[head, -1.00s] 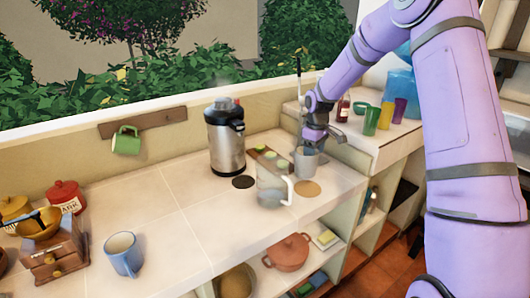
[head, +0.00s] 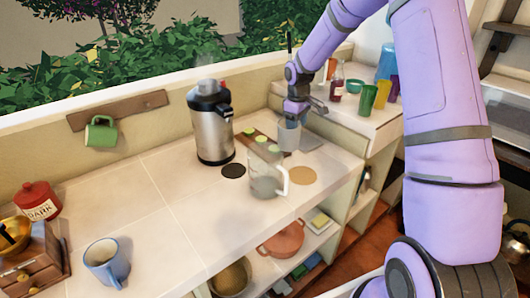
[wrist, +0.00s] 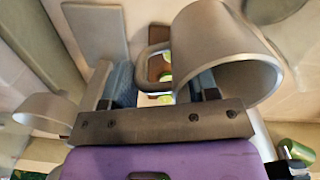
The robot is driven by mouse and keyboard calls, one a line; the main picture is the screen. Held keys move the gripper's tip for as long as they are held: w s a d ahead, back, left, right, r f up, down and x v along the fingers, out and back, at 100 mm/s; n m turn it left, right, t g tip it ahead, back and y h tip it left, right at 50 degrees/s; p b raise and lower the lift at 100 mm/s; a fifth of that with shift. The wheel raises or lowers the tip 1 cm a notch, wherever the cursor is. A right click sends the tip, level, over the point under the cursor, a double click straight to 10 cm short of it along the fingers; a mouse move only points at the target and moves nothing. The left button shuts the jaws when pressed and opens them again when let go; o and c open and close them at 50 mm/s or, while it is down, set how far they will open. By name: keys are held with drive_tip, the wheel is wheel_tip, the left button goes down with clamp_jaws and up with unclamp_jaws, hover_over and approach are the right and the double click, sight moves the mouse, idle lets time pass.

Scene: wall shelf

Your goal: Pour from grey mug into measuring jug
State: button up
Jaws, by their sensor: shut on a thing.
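The grey mug (head: 288,137) is upright behind and slightly right of the measuring jug in the head view. My gripper (head: 291,112) is shut on its handle. In the wrist view the mug (wrist: 222,45) is large at the upper right, and its handle lies between the fingers of my gripper (wrist: 160,92). The inside shown is plain grey; I cannot tell its contents. The clear measuring jug (head: 262,178) with a pale handle stands upright on the counter, apart from the mug. I cannot tell whether it holds liquid.
A steel flask (head: 212,132) stands left of the jug, near a dark disc (head: 233,171). A cork disc (head: 302,176) lies right of the jug. A wooden board with green-topped items is behind it. A blue mug (head: 106,262) is front left. Coloured cups (head: 368,98) stand at right.

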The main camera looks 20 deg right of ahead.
drive_tip(key=shift+s+a+r+t+h, duration=0.4)
drive_tip(key=shift+a+r+t+h, duration=0.1)
drive_tip(key=shift+a+r+h, duration=0.15)
drive_tip(key=shift+s+a+r+t+h, duration=0.35)
drive_tip(key=shift+a+r+t+h, duration=0.2)
drive_tip(key=shift+r+h, duration=0.15)
drive_tip(key=s+a+r+t+h, duration=0.3)
drive_tip(key=a+r+h, duration=0.1)
drive_tip(key=r+h, duration=0.1)
drive_tip(key=shift+a+p, duration=0.15)
drive_tip(key=shift+p, duration=0.15)
drive_tip(key=shift+s+a+f+t+h, duration=0.1)
drive_tip(key=shift+a+t+h, duration=0.1)
drive_tip(key=shift+t+h, duration=0.2)
drive_tip(key=shift+s+a+r+t+h, duration=0.2)
drive_tip(key=shift+a+r+t+h, duration=0.15)
drive_tip(key=shift+h, duration=0.4)
drive_tip(key=shift+s+a+r+t+h+p, duration=0.25)
drive_tip(key=shift+a+r+t+h+p, duration=0.1)
drive_tip(key=shift+r+t+h+p, duration=0.2)
drive_tip(key=s+a+h, duration=0.1)
drive_tip(key=a+t+h, duration=0.1)
drive_tip(key=shift+s+a+r+p, duration=0.3)
drive_tip(key=shift+s+p, duration=0.05)
